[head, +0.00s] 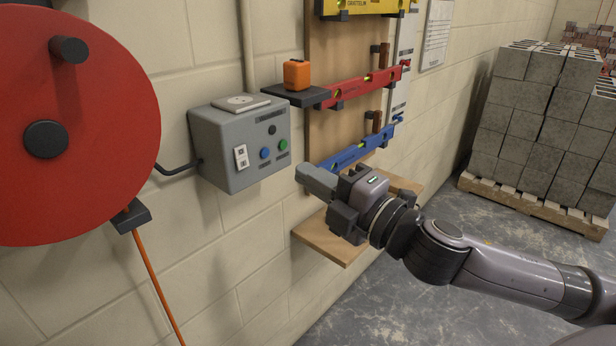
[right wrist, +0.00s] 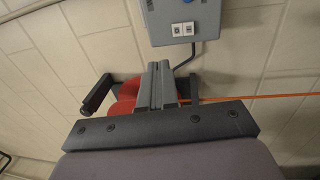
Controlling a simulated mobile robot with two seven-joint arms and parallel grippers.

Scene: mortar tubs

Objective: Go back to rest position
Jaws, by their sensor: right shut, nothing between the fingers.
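My right gripper (head: 316,181) is in front of the wall, just right of and below the grey control box (head: 240,145). Its fingers are together with nothing between them and point left in the head view. In the right wrist view the shut fingers (right wrist: 157,84) cover part of the red reel behind them. I see no contact between the gripper and the box. My left gripper is in neither view.
A large red reel (head: 95,110) with an orange cord (head: 155,280) hangs at left. Blue (head: 358,150) and red (head: 365,88) levels hang on a wooden board above a wooden shelf (head: 325,243). Grey blocks (head: 540,120) stand on a pallet at right, with open floor before them.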

